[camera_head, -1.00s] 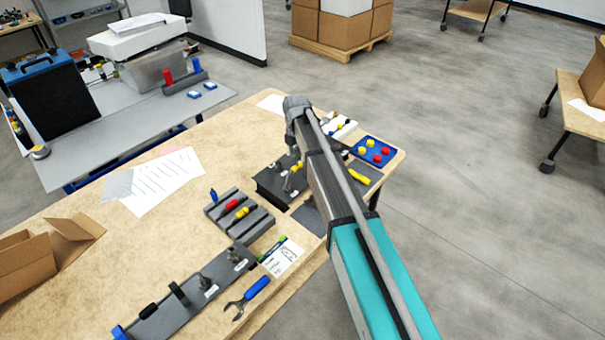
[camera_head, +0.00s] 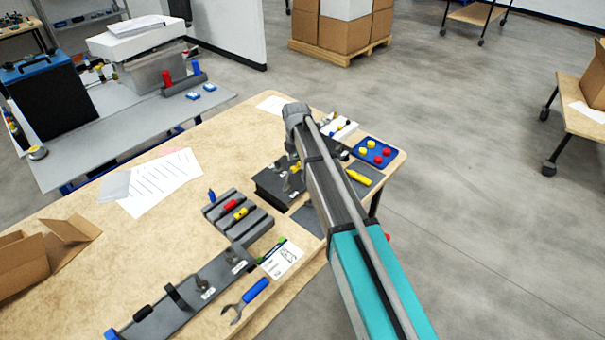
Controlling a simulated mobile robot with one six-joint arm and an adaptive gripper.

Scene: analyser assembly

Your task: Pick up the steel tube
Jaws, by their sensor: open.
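My arm reaches from the lower right over the wooden table, and its wrist bends down above a black box-shaped fixture (camera_head: 272,187). My gripper (camera_head: 291,170) is small and partly hidden by my own arm at this fixture; it is open. Small silver pieces show on the fixture near my gripper, but I cannot tell whether one is the steel tube or whether my gripper touches it. No steel tube can be made out for certain elsewhere.
A grey slotted block (camera_head: 238,218) with red, yellow and blue pieces stands left of the fixture. A grey rail (camera_head: 190,295), blue-handled wrench (camera_head: 250,298) and card (camera_head: 281,258) lie nearer. A blue tray (camera_head: 374,153) and yellow tool (camera_head: 358,177) lie right.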

